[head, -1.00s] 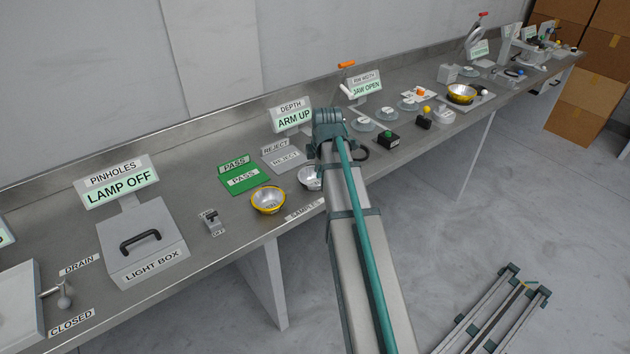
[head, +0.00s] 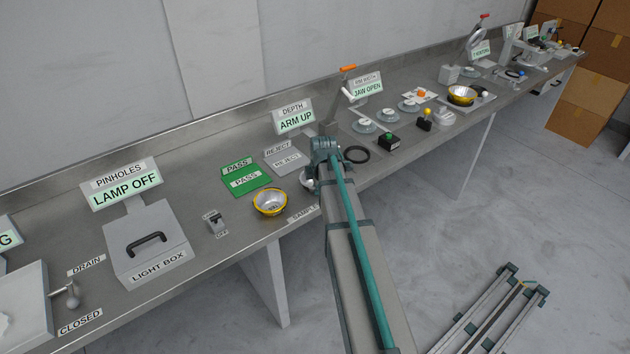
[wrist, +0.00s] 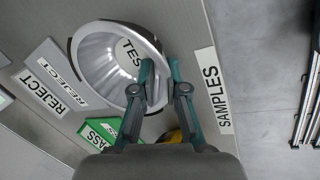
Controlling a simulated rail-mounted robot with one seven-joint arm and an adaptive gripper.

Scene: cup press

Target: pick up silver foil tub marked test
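The silver foil tub (wrist: 96,62) lies at the upper left of the wrist view, with a white label reading TEST inside it. In the head view only a sliver of the tub (head: 306,181) shows beside my arm, which hides the rest. My gripper (wrist: 160,64) is open, its two fingers apart. The left finger overlaps the tub's inside and the right one appears just outside the rim, so the near rim runs between the tips. I cannot tell whether either finger touches it. The fingers are hidden in the head view.
A yellow-rimmed tub (head: 270,202) stands to the left, near the bench's front edge. Behind lie the green PASS mat (head: 246,180) and grey REJECT mat (head: 287,161). The SAMPLES label (wrist: 215,88) is beside the silver tub. A light box (head: 147,245) stands further left.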

